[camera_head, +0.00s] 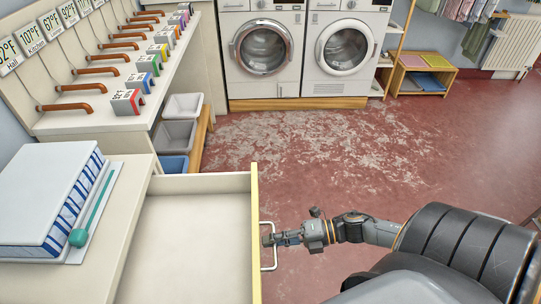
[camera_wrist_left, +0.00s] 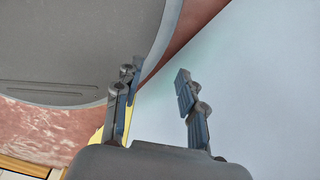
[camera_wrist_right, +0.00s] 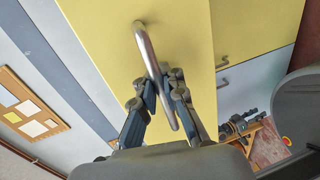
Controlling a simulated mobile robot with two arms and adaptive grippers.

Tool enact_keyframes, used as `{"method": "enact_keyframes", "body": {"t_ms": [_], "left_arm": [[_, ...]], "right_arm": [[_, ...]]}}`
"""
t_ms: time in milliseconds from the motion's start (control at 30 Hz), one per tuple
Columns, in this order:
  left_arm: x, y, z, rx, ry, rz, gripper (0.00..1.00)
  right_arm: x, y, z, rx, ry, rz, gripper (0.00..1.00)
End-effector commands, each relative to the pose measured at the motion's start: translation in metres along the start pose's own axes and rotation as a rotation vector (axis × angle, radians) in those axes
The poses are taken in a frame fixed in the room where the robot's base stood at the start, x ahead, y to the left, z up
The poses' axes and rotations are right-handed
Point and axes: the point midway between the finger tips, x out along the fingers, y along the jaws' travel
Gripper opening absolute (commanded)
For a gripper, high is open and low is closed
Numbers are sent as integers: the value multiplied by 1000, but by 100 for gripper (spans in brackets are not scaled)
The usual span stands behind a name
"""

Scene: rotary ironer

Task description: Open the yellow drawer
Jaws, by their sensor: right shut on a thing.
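The yellow drawer (camera_head: 255,225) stands pulled out, its pale, empty-looking inside (camera_head: 190,235) visible in the head view. Its lower end runs out of that view. A metal bar handle (camera_head: 274,262) sits on its yellow front. My right gripper (camera_head: 268,239) is shut on the handle. In the right wrist view the handle (camera_wrist_right: 146,48) passes between the fingers of my right gripper (camera_wrist_right: 163,90), in front of the yellow panel (camera_wrist_right: 190,50). My left gripper (camera_wrist_left: 155,76) shows only in the left wrist view, fingers apart with nothing between them.
Two washing machines (camera_head: 345,45) stand at the back. The red floor (camera_head: 400,150) right of the drawer is clear.

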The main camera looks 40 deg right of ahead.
Motion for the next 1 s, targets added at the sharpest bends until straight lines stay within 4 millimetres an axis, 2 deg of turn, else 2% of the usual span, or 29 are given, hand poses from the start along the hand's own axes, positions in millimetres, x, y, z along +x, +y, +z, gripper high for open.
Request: {"method": "enact_keyframes", "body": {"t_ms": [33,67,100,167,467,567,667,1000], "left_arm": [[0,0,0,0,0,0,40],[0,0,0,0,0,0,40],[0,0,0,0,0,0,40],[0,0,0,0,0,0,40],[0,-3,2,2,-2,-4,40],[0,-3,2,2,-2,-3,40],[0,-2,1,1,-1,-2,40],[0,0,0,1,0,0,40]], "right_arm": [[0,2,1,-1,0,4,0],[0,2,1,-1,0,4,14],[0,2,1,-1,0,4,22],[0,2,1,-1,0,3,32],[0,1,0,0,0,1,32],[-7,0,0,0,0,-1,32],[-22,-1,0,2,0,-3,32],[-92,-1,0,2,-1,-3,32]]}}
